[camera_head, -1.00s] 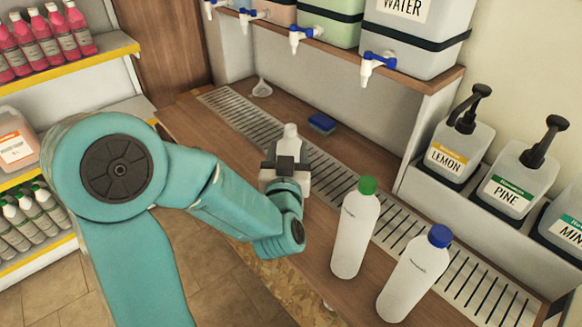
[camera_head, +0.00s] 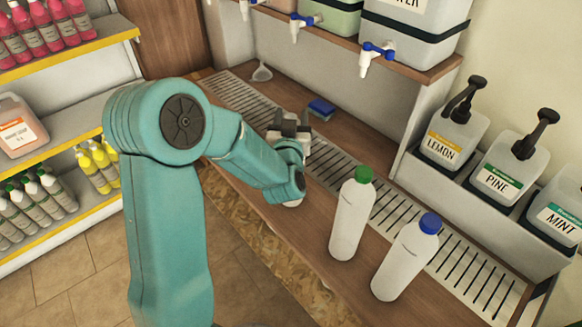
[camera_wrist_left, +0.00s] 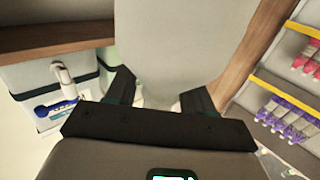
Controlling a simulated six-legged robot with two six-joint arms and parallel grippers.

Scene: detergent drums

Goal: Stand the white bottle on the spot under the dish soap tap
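My left gripper (camera_head: 288,127) is over the drip grate (camera_head: 236,95) below the row of taps. Its fingers are around a white bottle, which shows only in part beside them and below my wrist (camera_head: 294,203). In the left wrist view, a large pale surface, apparently the bottle (camera_wrist_left: 158,60), fills the gap between the fingers. Whether its base touches the counter is hidden. Blue-handled taps hang from the tanks above, including one under the green tank (camera_head: 333,17). No dish soap label is readable. My right gripper is not in view.
A green-capped bottle (camera_head: 351,220) and a blue-capped bottle (camera_head: 407,262) stand upright on the counter to the right. A blue sponge (camera_head: 321,108) and a pale funnel (camera_head: 262,73) lie behind the grate. Pump bottles (camera_head: 457,128) line the right side.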

